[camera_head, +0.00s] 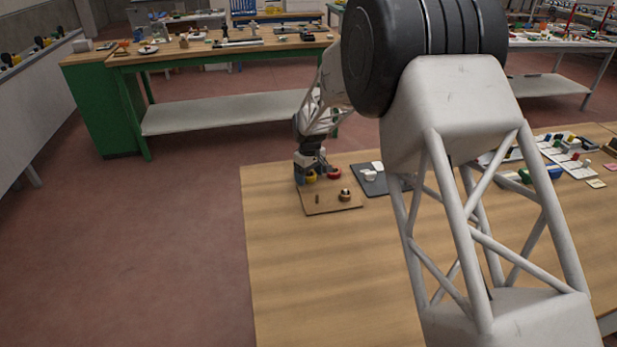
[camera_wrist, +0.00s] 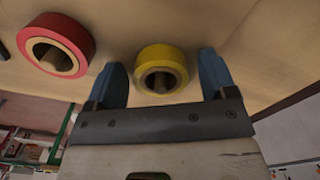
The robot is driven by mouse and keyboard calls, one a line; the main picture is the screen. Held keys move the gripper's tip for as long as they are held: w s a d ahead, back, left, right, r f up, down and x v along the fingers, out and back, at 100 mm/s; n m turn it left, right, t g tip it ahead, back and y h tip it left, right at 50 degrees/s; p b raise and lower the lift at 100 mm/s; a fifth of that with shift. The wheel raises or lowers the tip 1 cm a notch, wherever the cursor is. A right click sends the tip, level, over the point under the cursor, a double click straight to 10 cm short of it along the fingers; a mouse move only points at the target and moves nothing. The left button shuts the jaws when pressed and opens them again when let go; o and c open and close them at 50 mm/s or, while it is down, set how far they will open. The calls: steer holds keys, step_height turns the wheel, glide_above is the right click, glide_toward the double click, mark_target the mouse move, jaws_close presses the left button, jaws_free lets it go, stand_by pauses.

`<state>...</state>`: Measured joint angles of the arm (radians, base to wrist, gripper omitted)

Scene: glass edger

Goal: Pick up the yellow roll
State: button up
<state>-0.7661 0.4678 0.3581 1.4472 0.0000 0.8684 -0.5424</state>
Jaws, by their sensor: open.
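The yellow roll (camera_wrist: 161,70) is a short ring with a brown core, seen in the wrist view between and just beyond the two blue fingertips of my gripper (camera_wrist: 162,75). The fingers stand apart on either side of it, with a gap at each side. In the head view the yellow roll (camera_head: 311,178) shows as a small patch beside my gripper (camera_head: 308,175), partly hidden by it. The roll lies on a thin brown board (camera_head: 331,207) near the table's left edge.
A red roll (camera_wrist: 56,44) lies left of the yellow one in the wrist view; the head view shows it too (camera_head: 334,173). A brown roll (camera_head: 345,195) and a small peg (camera_head: 317,199) are on the board. A dark tray (camera_head: 370,187) with white pieces is to the right. The table's front left is clear.

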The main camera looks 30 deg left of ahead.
steer(key=shift+c, duration=0.2)
steer(key=c, duration=0.9)
steer(key=shift+c, duration=0.2)
steer(key=shift+r, duration=0.1)
steer(key=shift+r, duration=0.75)
step_height(320, 180, up, 2)
steer(key=s+d, duration=0.3)
steer(key=s, duration=0.1)
steer(key=s+d+r, duration=0.1)
steer(key=s+d, duration=0.2)
steer(key=d, duration=0.1)
steer(key=s+d, duration=0.4)
steer(key=shift+s+r, duration=0.15)
steer(key=shift+s, duration=0.2)
